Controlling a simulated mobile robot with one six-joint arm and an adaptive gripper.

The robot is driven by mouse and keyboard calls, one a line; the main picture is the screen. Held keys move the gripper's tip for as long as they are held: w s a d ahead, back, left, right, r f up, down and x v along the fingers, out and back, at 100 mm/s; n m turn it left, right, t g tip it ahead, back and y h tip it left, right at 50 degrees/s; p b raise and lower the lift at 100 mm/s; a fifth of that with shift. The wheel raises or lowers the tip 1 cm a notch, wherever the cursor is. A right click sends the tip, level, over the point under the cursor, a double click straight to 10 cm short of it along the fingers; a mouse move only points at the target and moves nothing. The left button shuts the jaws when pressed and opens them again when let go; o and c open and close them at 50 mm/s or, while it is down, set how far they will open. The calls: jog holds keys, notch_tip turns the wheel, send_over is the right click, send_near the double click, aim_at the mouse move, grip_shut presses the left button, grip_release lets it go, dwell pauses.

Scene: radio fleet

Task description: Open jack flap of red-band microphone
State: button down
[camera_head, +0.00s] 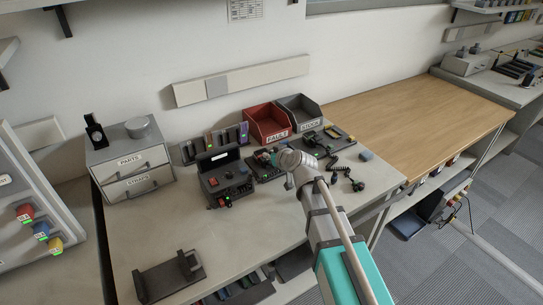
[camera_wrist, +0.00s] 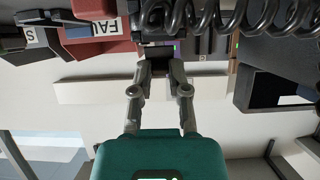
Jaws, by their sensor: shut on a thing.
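My gripper (camera_wrist: 160,68) points to the top of the wrist view, its fingers closed about a small dark part (camera_wrist: 157,51). I cannot tell whether that part is the jack flap or the microphone body. A black coiled cord (camera_wrist: 250,18) crosses the top of the wrist view close to it. In the head view my wrist hangs over the bench beside a dark unit (camera_head: 264,168) and hides my fingertips. A dark hand microphone (camera_head: 310,139) with a cord lies just behind my wrist. No red band can be made out.
A red FAULT bin (camera_head: 267,120) and a grey bin (camera_head: 299,108) stand behind. A black radio (camera_head: 226,181) is to the left, near a drawer unit (camera_head: 131,164). A black stand (camera_head: 168,277) is at the front. The wooden bench top (camera_head: 420,120) is clear.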

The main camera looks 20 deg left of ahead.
jog(key=c, duration=0.6)
grip_release()
